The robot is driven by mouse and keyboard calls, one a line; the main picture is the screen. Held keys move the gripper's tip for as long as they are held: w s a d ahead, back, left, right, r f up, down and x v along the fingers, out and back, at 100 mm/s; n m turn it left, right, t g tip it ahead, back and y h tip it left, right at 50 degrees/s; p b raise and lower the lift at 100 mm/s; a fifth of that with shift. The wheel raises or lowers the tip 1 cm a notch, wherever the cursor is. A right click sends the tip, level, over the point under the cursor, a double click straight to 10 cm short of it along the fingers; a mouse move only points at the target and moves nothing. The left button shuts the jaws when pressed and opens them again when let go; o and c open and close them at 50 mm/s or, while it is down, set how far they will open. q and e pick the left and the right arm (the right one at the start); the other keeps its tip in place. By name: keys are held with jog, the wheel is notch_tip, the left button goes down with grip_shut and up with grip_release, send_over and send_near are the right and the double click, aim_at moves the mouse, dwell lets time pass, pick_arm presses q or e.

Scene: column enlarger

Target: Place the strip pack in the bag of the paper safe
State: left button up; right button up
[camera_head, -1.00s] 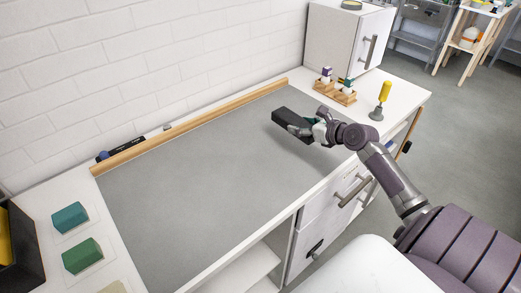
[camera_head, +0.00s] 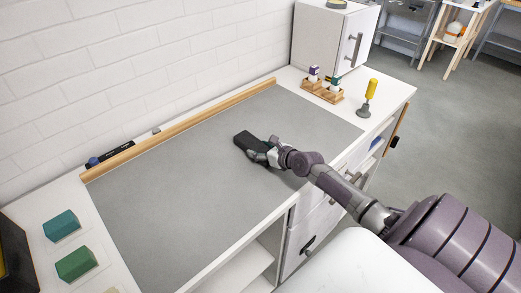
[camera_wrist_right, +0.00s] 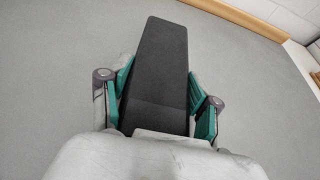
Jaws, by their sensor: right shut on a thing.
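A black oblong block, which looks like the strip pack (camera_head: 247,142), is held in my right gripper (camera_head: 264,155) over the grey mat. In the right wrist view the block (camera_wrist_right: 160,70) lies lengthwise between the teal finger pads of the gripper (camera_wrist_right: 161,95), pointing away from the palm. How high it is above the mat is hard to tell. A dark box with something yellow inside (camera_head: 14,262) is cut off at the left edge of the head view; I cannot tell whether it is the paper safe. No bag is recognisable. My left gripper is not in view.
The grey mat (camera_head: 180,190) is mostly clear, with a wooden rail (camera_head: 180,128) along its back. A teal block (camera_head: 61,225) and a green block (camera_head: 76,263) sit at left. A wooden rack of bottles (camera_head: 322,90), a yellow-handled tool (camera_head: 368,97) and a white cabinet (camera_head: 325,40) stand at right.

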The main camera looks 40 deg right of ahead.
jog(key=o, duration=1.3)
